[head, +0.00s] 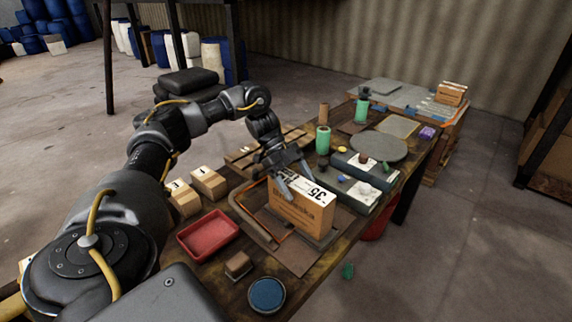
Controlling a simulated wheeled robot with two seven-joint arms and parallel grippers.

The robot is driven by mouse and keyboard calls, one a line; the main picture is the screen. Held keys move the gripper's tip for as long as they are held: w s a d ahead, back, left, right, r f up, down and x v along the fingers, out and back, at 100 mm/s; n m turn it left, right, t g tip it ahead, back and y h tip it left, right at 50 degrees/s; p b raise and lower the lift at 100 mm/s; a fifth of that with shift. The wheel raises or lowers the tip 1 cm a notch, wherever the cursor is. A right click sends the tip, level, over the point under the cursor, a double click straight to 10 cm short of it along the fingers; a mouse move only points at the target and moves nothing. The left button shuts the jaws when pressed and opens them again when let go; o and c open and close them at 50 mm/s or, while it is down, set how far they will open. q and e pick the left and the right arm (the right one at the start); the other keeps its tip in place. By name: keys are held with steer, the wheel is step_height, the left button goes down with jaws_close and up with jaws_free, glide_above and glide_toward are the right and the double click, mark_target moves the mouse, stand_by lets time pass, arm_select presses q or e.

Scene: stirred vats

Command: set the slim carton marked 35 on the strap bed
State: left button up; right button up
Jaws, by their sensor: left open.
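The slim carton marked 35 (300,211) is orange-brown with a white label on top and stands upright on its long edge near the middle of the table. My left gripper (295,181) is open at the carton's upper far-left end, one finger close to each side; whether they touch it I cannot tell. A low grey frame with an orange strap (259,222), which looks like the strap bed, lies around the carton's foot. The carton appears to stand on or within it; the exact contact is hidden. My right gripper is out of view.
A red tray (208,236), a small brown block (238,265) and a blue round dish (266,294) lie in front. Small cartons (208,183) stand to the left. Grey boxes (364,168), a round grey plate (378,146) and green cylinders (323,139) crowd the right and back.

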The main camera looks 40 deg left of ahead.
arm_select(q)
steer(key=p+v, duration=0.2)
steer(key=v, duration=0.3)
steer(key=shift+r, duration=0.25)
steer(key=p+v, duration=0.2)
steer(key=v, duration=0.1)
steer(key=shift+a+r, duration=0.2)
steer(key=shift+a, duration=0.1)
steer(key=shift+a+r, duration=0.15)
steer(key=shift+a, duration=0.05)
steer(key=shift+a+p, duration=0.2)
steer(key=shift+p, duration=0.1)
steer(key=shift+r, duration=0.1)
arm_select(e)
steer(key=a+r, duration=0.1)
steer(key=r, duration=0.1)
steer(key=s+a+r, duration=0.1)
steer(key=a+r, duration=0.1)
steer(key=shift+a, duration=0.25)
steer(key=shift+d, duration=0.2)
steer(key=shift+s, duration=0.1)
